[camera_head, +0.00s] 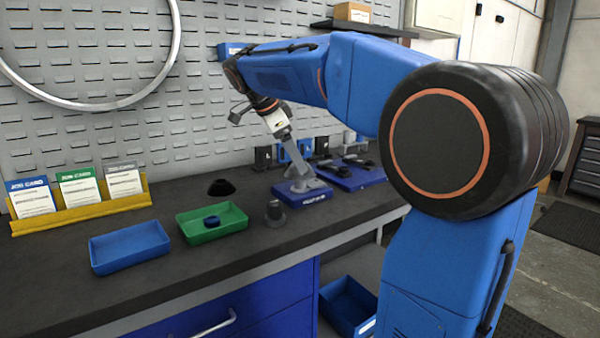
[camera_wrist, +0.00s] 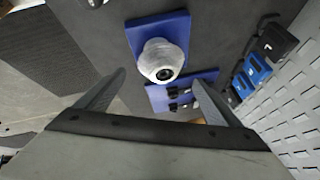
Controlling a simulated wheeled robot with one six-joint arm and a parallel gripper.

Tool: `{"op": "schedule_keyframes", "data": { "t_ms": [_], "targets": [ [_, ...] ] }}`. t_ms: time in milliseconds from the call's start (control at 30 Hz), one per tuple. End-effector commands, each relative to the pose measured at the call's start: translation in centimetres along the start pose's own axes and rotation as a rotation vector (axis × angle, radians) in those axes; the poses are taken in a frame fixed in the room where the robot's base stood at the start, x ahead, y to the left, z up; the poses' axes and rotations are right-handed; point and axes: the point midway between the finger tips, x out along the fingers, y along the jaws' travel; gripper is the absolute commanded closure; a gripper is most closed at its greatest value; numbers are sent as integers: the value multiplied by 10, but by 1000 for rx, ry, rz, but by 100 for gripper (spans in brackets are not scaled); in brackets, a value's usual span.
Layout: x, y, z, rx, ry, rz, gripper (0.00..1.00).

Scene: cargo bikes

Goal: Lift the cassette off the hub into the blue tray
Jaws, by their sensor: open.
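A rounded grey piece with a dark centre hole, which looks like the cassette on its hub, sits on a blue base (camera_head: 288,199). The piece shows clearly in the wrist view (camera_wrist: 160,57), with the blue base (camera_wrist: 143,29) under it. I cannot tell cassette from hub. My gripper (camera_head: 292,172) points down over this piece. In the wrist view my gripper (camera_wrist: 155,88) has its two fingers spread apart, with nothing between the tips; the piece lies beyond them. The blue tray (camera_head: 130,246) stands empty at the bench's left front.
A green tray (camera_head: 228,228) holds a small dark blue round part. A dark post (camera_head: 275,213) stands between it and the blue base. A black cone-like piece (camera_head: 221,187) is behind. A blue board (camera_head: 352,181) with dark tools lies right. A yellow card rack (camera_head: 80,213) stands left.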

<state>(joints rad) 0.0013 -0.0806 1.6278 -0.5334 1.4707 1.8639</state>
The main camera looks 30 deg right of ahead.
Motion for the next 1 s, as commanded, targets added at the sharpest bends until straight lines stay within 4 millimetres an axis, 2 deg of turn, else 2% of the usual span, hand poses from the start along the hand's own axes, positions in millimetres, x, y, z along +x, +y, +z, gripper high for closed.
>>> {"op": "schedule_keyframes", "data": {
  "t_ms": [333,667,900,1000],
  "targets": [
    [42,1,5,0,1,3,13],
    [49,1,5,-1,0,1,13],
    [49,1,5,0,0,1,65],
    [48,1,5,0,0,0,65]
  ]
}}
